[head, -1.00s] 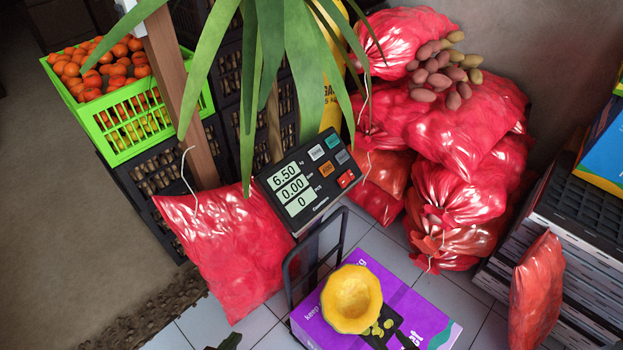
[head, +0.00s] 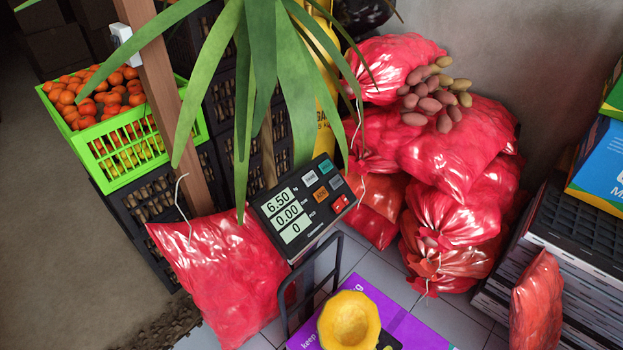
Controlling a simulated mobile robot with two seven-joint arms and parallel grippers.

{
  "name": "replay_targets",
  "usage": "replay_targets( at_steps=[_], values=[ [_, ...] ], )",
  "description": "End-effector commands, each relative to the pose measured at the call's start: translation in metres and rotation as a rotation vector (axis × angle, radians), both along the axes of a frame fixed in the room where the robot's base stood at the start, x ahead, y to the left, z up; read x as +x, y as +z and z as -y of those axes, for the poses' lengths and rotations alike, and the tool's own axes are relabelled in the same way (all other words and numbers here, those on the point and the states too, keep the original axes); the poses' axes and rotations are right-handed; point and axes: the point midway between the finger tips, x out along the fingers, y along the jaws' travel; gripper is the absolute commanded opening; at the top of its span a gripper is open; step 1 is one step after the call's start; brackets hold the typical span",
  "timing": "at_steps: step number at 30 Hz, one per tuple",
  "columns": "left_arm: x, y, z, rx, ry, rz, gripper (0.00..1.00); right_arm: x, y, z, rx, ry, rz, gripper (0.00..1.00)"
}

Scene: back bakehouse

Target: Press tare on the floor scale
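The floor scale's dark display head (head: 299,208) stands on a post near the middle of the head view, tilted. Its screen (head: 286,215) reads 6.50, 0.00 and 0. To the right of the screen are several small buttons: grey, teal, orange and red; their labels are too small to read surely. A black frame (head: 311,284) rises below the display. A purple box (head: 407,326) with a hollow yellow squash half (head: 349,321) on it lies at the bottom, over where the platform would be. Neither of my grippers shows.
Long green leaves (head: 294,75) hang in front, close above the display. A wooden post (head: 165,100) and a green crate of orange fruit (head: 140,152) stand at left. Stacked dark trays (head: 575,235) stand at right.

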Motion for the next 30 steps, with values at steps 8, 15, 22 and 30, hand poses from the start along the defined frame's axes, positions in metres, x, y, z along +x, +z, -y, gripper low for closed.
replay_targets(
  at_steps=[8, 15, 22, 30],
  values=[
    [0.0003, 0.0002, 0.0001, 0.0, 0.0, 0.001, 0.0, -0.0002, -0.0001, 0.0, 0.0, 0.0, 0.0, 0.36],
    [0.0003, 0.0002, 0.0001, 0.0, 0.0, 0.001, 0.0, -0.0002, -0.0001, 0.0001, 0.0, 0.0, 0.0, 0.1],
    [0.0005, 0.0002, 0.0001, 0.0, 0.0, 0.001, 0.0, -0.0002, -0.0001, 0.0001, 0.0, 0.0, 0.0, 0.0],
    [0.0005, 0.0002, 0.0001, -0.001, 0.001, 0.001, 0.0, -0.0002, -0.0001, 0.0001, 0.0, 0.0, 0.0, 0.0]
  ],
)
